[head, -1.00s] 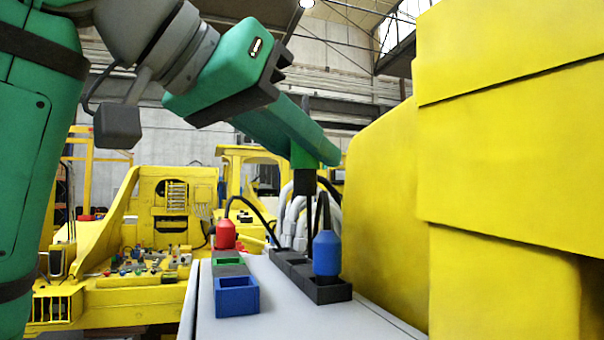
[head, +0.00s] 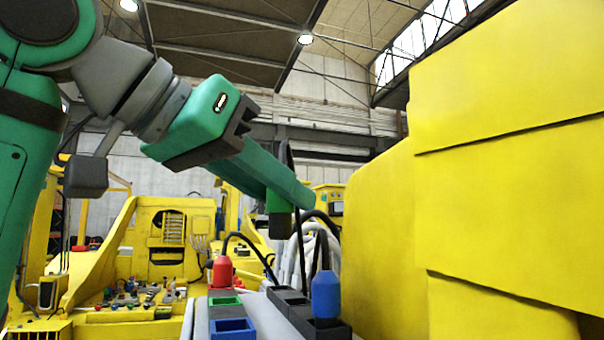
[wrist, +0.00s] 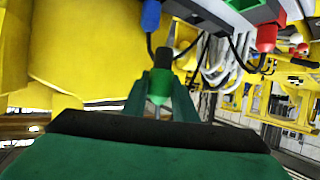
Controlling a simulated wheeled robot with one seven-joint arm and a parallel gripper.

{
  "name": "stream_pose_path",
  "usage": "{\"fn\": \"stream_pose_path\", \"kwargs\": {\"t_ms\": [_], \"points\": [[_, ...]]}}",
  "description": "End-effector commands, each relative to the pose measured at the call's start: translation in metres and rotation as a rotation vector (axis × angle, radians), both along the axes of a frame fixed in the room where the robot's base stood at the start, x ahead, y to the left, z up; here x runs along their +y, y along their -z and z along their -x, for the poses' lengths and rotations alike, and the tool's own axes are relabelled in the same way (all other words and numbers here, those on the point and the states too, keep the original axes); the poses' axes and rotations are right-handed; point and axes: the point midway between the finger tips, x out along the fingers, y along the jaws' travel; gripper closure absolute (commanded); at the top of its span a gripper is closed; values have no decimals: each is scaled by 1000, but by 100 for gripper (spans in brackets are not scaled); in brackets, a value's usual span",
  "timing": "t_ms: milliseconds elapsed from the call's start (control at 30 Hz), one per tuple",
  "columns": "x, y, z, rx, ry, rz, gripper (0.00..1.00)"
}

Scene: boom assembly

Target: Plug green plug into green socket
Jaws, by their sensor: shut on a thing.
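My gripper (head: 291,195) is shut on the green plug (head: 279,202). The plug hangs with its dark end down, in the air above the bench and apart from the sockets. In the wrist view, my gripper (wrist: 160,97) holds the green plug (wrist: 160,84) between its fingers, with the dark end pointing away. The green socket (head: 226,301) is an open square on the bench, below and to the left of the plug, between the red plug and the blue socket. It also shows at the top edge of the wrist view (wrist: 245,4).
The red plug (head: 222,272) stands behind the green socket, and the blue socket (head: 232,328) is in front. The blue plug (head: 325,294) stands upright in a dark holder (head: 290,297) at right. Cables arch behind. A large yellow body (head: 490,200) closes off the right side.

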Motion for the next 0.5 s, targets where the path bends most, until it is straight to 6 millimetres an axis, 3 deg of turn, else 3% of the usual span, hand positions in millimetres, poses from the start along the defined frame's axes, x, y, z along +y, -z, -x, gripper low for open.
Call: {"fn": "stream_pose_path", "kwargs": {"t_ms": [200,500], "points": [[49,32,-48,7,-4,7,97],[78,55,-74,0,-2,5,97]]}}
